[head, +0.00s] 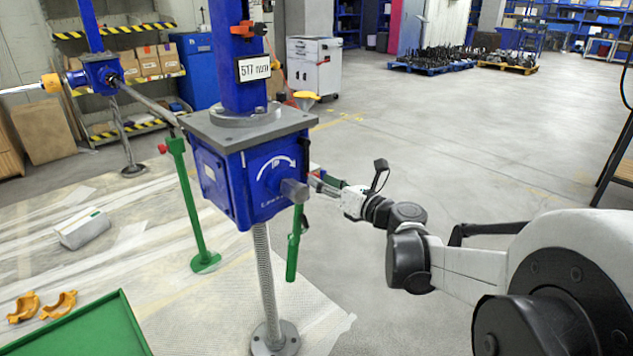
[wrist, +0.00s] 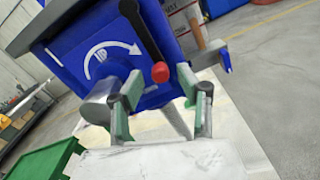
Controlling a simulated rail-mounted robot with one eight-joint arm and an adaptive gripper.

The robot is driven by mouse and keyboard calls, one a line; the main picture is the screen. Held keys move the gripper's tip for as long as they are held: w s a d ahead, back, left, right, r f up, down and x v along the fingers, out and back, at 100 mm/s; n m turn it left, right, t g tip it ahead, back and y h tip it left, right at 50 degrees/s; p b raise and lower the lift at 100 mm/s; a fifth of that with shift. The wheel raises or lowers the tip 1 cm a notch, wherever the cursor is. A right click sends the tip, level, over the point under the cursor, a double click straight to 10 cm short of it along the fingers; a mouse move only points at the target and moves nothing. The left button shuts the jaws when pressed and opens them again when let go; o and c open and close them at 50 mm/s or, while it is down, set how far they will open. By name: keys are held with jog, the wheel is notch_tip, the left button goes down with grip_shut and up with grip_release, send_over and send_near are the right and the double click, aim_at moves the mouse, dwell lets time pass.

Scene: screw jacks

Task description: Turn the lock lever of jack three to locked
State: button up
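A blue jack (head: 247,176) stands close in the head view, with a grey top plate and a white curved arrow on its front. It also fills the top of the wrist view (wrist: 118,52). In the wrist view a black lever (wrist: 140,28) slants down to a red ball knob (wrist: 160,72). My gripper (head: 321,184) is at the right side of this jack. In the wrist view its fingers (wrist: 160,80) are apart, one on each side of the red ball in the picture. I cannot tell whether they touch it. The lever is mostly hidden in the head view. No jack number is readable.
A grey shaft end (head: 294,191) juts from the jack's front, with a green handle (head: 294,243) hanging beside it. A green stand (head: 206,262) and another blue jack (head: 102,73) are left. A green tray (head: 85,330) is front left. Floor to the right is open.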

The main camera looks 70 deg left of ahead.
jog(key=shift+x, duration=1.4)
grip_shut()
